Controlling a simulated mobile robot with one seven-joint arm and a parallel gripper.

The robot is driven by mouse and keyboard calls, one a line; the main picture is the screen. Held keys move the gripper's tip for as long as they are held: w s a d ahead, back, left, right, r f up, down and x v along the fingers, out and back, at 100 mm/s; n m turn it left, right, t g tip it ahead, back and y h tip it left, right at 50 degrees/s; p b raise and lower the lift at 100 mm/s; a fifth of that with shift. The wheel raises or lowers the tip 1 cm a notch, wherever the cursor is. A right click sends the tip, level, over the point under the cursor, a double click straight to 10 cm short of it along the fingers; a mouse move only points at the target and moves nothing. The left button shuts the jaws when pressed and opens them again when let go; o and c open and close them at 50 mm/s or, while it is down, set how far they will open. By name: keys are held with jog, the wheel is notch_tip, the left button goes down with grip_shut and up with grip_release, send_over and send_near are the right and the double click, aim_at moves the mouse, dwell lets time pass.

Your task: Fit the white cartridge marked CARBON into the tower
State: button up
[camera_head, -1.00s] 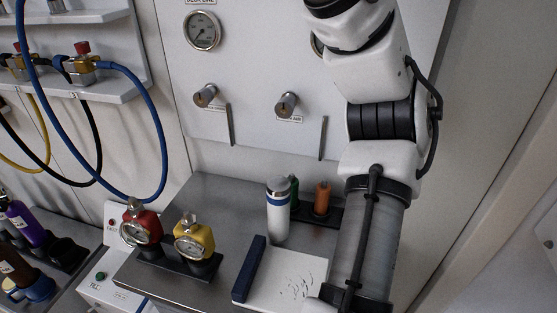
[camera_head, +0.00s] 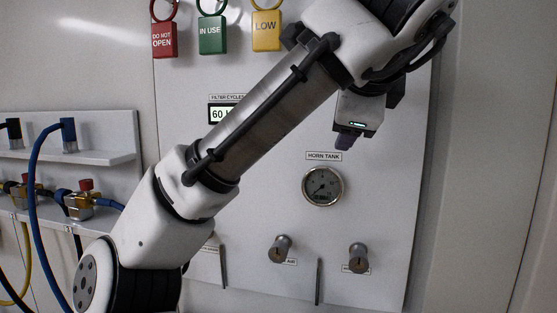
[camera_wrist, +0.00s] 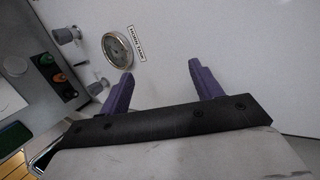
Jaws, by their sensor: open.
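My gripper (camera_head: 350,138) is raised in front of the wall panel, to the upper right of the gauge in the head view. In the wrist view its two purple fingers (camera_wrist: 160,70) stand wide apart with nothing between them. A pale round top (camera_wrist: 15,66) at the left edge of the wrist view may be the white cartridge, but no CARBON mark is readable. Beside it is a dark holder with an orange and a green top (camera_wrist: 68,93). I cannot make out the tower in either current view.
The panel carries a HORN TANK gauge (camera_head: 322,186), two knobs, one of them the left knob (camera_head: 280,248), and a display (camera_head: 224,113). Red, green (camera_head: 212,34) and yellow tags hang above. A shelf with valves and hoses (camera_head: 80,200) is at left. The panel's lower part has thin upright bars.

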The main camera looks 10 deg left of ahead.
jog(key=s+a+f+g, duration=0.2)
jog(key=a+f+g, duration=0.1)
jog(key=f, duration=0.6)
jog(key=s+a+f+g+h, duration=0.1)
jog(key=f+g, duration=0.4)
jog(key=f, duration=0.5)
jog(key=s+a+f+g+h+b, duration=0.1)
jog(key=s+a+f+g, duration=0.2)
jog(key=a+f, duration=0.3)
notch_tip(320, 180, down, 4)
jog(key=shift+r+g, duration=0.25)
jog(key=shift+g, duration=0.25)
jog(key=shift+w+d+f, duration=0.1)
jog(key=shift+f, duration=2.75)
grip_shut()
